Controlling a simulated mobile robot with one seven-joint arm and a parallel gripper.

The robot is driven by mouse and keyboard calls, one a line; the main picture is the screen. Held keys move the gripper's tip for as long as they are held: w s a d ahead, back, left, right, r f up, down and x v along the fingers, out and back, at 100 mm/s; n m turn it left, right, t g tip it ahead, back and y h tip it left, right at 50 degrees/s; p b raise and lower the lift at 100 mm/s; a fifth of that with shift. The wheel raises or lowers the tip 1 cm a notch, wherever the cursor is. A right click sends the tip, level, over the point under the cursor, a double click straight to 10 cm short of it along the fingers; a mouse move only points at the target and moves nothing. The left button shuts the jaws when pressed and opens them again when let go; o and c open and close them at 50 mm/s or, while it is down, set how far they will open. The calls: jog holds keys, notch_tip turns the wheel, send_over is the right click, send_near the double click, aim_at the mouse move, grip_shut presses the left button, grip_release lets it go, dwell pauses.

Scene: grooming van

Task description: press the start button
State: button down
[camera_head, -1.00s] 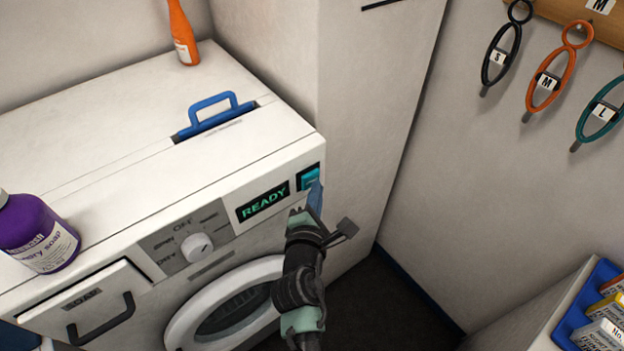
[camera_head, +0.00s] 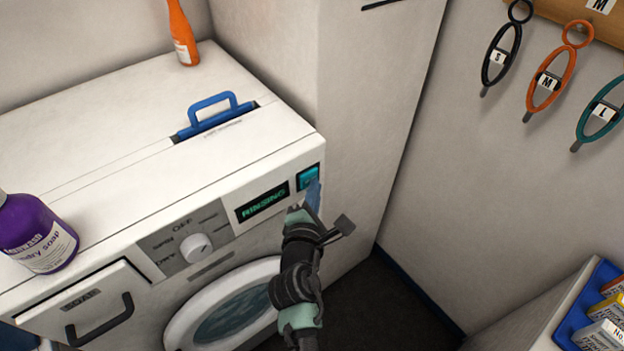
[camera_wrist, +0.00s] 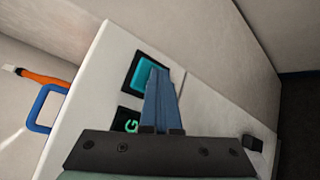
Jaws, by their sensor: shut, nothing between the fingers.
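The start button (camera_head: 308,177) is a teal square in a dark frame at the upper right of the washing machine's front panel. It also shows in the wrist view (camera_wrist: 147,75), partly behind my fingertips. My gripper (camera_head: 313,194) is shut and empty, its blue fingers just in front of the button's lower right part. In the wrist view the fingertips (camera_wrist: 158,74) overlap the button's edge; I cannot tell whether they touch it. The display (camera_head: 263,202) left of the button reads "RINSING". Water shows behind the round door glass (camera_head: 235,314).
A dial (camera_head: 196,247) and an open-looking soap drawer (camera_head: 82,305) are on the panel's left. A purple soap bottle (camera_head: 36,235) and an orange bottle (camera_head: 182,35) stand on top, near a blue handle (camera_head: 212,113). A wall stands close on the right.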

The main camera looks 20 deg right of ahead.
jog(key=shift+s+d+p, duration=0.25)
jog(key=shift+s+p, duration=0.35)
jog(key=shift+s, duration=0.25)
jog(key=shift+s+d+p, duration=0.3)
jog(key=shift+s+p, duration=0.2)
jog(key=shift+s, duration=0.3)
jog(key=shift+s+d+p, duration=0.3)
jog(key=shift+s+p, duration=0.25)
jog(key=shift+s, duration=0.25)
jog(key=shift+s+d+p, duration=0.3)
jog(key=shift+s+p, duration=0.2)
jog(key=shift+s, duration=0.3)
jog(key=shift+w+r, duration=0.1)
